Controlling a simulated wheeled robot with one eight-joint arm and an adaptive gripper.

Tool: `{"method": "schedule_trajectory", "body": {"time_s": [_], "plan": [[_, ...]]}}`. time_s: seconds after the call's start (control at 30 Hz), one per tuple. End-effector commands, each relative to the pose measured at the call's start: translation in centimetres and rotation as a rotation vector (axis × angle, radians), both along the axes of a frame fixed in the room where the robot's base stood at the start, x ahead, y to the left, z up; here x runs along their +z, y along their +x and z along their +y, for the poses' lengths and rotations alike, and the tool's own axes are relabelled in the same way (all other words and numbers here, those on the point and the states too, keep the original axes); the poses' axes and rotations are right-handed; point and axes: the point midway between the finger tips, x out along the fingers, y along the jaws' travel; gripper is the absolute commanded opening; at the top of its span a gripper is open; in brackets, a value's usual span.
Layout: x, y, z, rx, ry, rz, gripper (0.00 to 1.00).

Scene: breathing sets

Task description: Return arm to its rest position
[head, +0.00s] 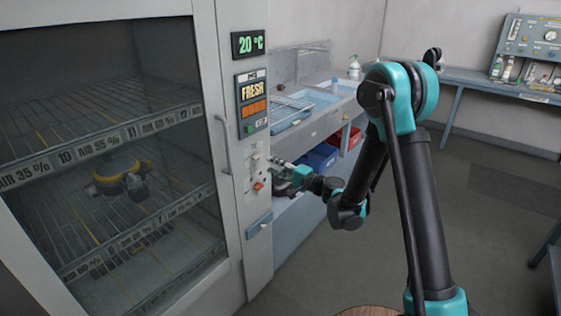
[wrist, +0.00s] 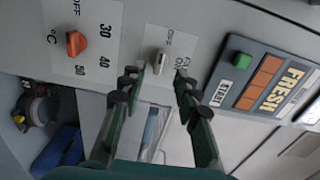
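My gripper (head: 282,178) is at the control strip on the right side of the drying cabinet (head: 229,150). In the wrist view, my gripper (wrist: 158,86) is open, with its two dark fingertips apart and nothing held between them. A small pale switch (wrist: 160,48) on an ON/OFF plate lies just beyond the gap between the fingertips; I cannot tell whether they touch the panel. An orange knob (wrist: 76,43) on a temperature dial is to its left. My arm reaches forward and left, with its elbow raised.
The cabinet's closed glass door shows wire shelves and a yellow-black item (head: 120,178). Its handle (head: 222,145) sticks out near my gripper. A sink counter (head: 320,110) with blue and red bins (head: 352,139) stands behind. A bench (head: 480,80) is at the back right. The middle floor is clear.

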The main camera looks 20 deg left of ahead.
Motion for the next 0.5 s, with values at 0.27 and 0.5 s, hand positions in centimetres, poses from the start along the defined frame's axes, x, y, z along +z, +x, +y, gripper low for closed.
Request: {"method": "schedule_trajectory", "body": {"time_s": [0.27,0.5], "plan": [[1.2,-1.3,-4.6,-0.002,-0.188,-0.080,0.32],[0.7,-4.3,-12.2,0.000,-0.488,-0.154,0.32]]}}
